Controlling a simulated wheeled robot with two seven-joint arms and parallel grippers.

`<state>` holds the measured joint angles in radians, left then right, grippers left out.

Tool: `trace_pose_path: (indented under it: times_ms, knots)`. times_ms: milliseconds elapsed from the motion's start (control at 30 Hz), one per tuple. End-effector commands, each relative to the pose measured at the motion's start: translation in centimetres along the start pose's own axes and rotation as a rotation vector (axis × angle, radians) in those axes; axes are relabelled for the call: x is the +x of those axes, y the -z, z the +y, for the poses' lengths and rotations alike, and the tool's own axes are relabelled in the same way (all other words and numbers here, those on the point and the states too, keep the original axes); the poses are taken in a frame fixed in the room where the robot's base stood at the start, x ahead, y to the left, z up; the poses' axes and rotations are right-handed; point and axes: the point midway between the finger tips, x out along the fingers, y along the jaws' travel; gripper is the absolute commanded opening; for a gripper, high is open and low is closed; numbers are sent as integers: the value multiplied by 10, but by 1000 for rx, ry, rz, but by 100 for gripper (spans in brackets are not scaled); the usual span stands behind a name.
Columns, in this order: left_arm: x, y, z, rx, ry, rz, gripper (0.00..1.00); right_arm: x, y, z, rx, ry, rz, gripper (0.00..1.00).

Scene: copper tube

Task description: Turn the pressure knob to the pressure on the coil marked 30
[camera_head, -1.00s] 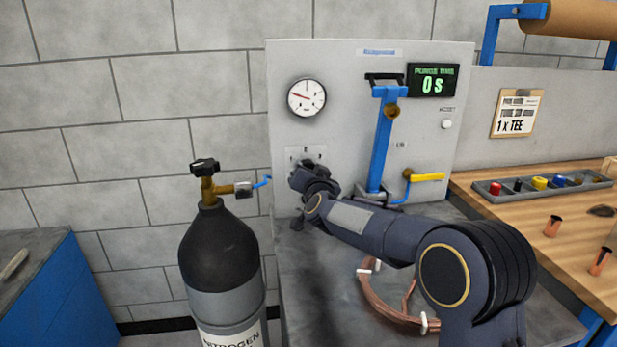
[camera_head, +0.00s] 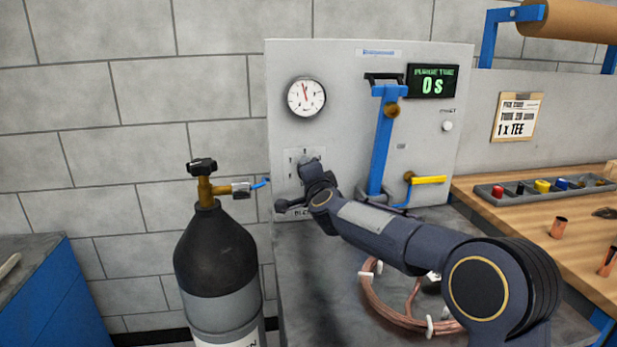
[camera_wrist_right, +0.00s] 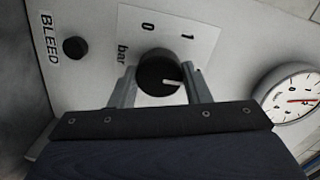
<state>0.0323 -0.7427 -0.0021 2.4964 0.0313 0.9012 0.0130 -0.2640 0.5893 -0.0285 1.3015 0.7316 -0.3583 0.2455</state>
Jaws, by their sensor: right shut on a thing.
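The black pressure knob (camera_wrist_right: 160,73) sits on a white scale plate marked 0, 1 and bar in the right wrist view. Its white pointer line aims to the right in that view. My right gripper (camera_wrist_right: 158,88) is shut on the knob, one finger on each side. In the head view my right gripper (camera_head: 308,168) covers the knob at the panel. The pressure gauge (camera_head: 306,97) has its red needle pointing almost straight up; it also shows in the wrist view (camera_wrist_right: 295,100). The copper coil (camera_head: 385,308) lies on the grey bench; its marking is not readable. My left gripper is not in view.
A black BLEED button (camera_wrist_right: 75,47) is beside the knob plate. A nitrogen cylinder (camera_head: 216,250) stands left of the bench. A blue lever stand (camera_head: 382,145) and yellow-handled valve (camera_head: 428,180) are to the right. The wooden bench holds a parts tray (camera_head: 545,187).

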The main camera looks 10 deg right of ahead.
Motion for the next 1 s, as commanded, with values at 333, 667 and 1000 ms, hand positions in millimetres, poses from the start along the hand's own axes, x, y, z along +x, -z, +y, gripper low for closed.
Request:
trace_pose_path:
  times_ms: [333,667,1000]
  knots:
    - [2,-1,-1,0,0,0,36,0,0,2,43,-2,-3,20]
    - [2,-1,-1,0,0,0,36,0,0,2,42,-2,-3,50]
    - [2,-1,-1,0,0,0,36,0,0,1,42,0,-2,65]
